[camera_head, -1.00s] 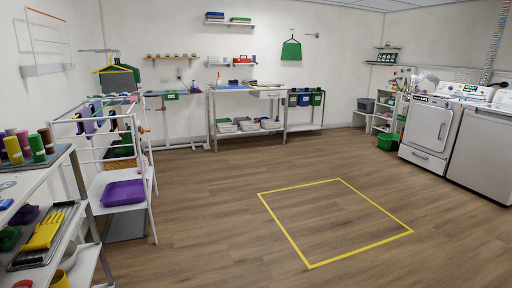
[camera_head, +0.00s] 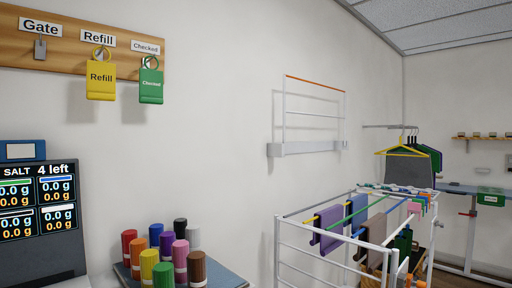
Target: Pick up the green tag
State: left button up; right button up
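The green tag (camera_head: 151,86) hangs by a ring from a hook under the "Checked" label, at the right end of a wooden pegboard (camera_head: 70,55) at the upper left. It bears pale lettering and hangs upright against the white wall. A yellow tag (camera_head: 101,82) marked "Refill" hangs just left of it under the "Refill" label. The hook under the "Gate" label (camera_head: 40,27) holds no tag. Neither of my grippers shows in the view.
Several coloured cylinders (camera_head: 163,275) stand on a shelf below the pegboard. A dark display (camera_head: 38,215) with salt readings is at the lower left. A white drying rack (camera_head: 300,250) with cloths fills the lower right.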

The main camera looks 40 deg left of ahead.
aim_at(151, 81)
jog(key=i+u, duration=0.35)
jog(key=i, duration=0.15)
jog(key=i+u, duration=0.35)
jog(key=i+l+u, duration=0.35)
jog(key=i, duration=0.2)
jog(key=i+l+u, duration=0.25)
jog(key=i+u, duration=0.15)
jog(key=i, duration=0.05)
